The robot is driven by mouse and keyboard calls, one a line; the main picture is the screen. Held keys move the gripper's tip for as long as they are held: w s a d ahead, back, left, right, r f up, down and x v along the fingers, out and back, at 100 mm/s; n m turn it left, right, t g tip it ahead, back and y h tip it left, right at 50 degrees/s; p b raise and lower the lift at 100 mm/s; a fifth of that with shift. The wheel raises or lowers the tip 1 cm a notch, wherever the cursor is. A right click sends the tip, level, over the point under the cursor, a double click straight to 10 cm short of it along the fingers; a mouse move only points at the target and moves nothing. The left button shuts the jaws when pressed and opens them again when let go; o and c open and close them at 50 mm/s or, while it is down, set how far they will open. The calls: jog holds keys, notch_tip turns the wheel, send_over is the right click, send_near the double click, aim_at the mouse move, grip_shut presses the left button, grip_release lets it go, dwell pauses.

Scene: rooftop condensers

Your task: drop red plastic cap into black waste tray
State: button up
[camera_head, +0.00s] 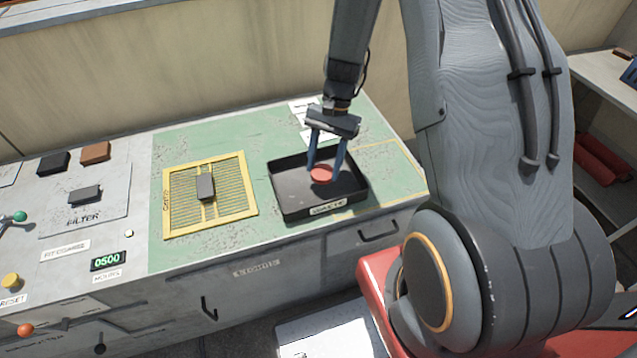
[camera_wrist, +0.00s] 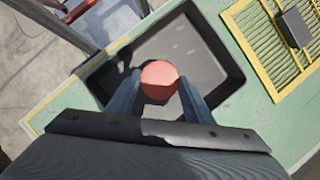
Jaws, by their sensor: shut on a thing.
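The red plastic cap (camera_head: 321,174) is round and sits between the fingertips of my gripper (camera_head: 325,168). My gripper is shut on it and points down over the black waste tray (camera_head: 290,204). In the wrist view the cap (camera_wrist: 159,79) shows between the two blue-grey fingers (camera_wrist: 158,90), with the tray (camera_wrist: 222,62) around and below it. The tray is shallow, with a label on its front wall. I cannot tell exactly how high the cap is above the tray floor. The tray shows no other object inside.
A yellow-framed vented panel (camera_head: 236,206) with a dark handle (camera_head: 205,187) lies left of the tray on the green bench top (camera_head: 185,150). Farther left are a brown block (camera_head: 95,152), a black block (camera_head: 54,163) and a green-knobbed lever (camera_head: 19,216). A wall stands behind.

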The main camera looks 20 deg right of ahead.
jog(key=o, duration=1.1)
jog(key=b+v, duration=0.2)
jog(key=v, duration=0.5)
jog(key=shift+r, duration=0.35)
jog(key=shift+d, duration=0.1)
jog(key=s+a+r+n+t+h, duration=0.3)
jog(key=s+r+n, duration=0.5)
jog(key=s, duration=0.4)
jog(key=shift+n+t, duration=0.5)
jog(key=shift+t, duration=0.2)
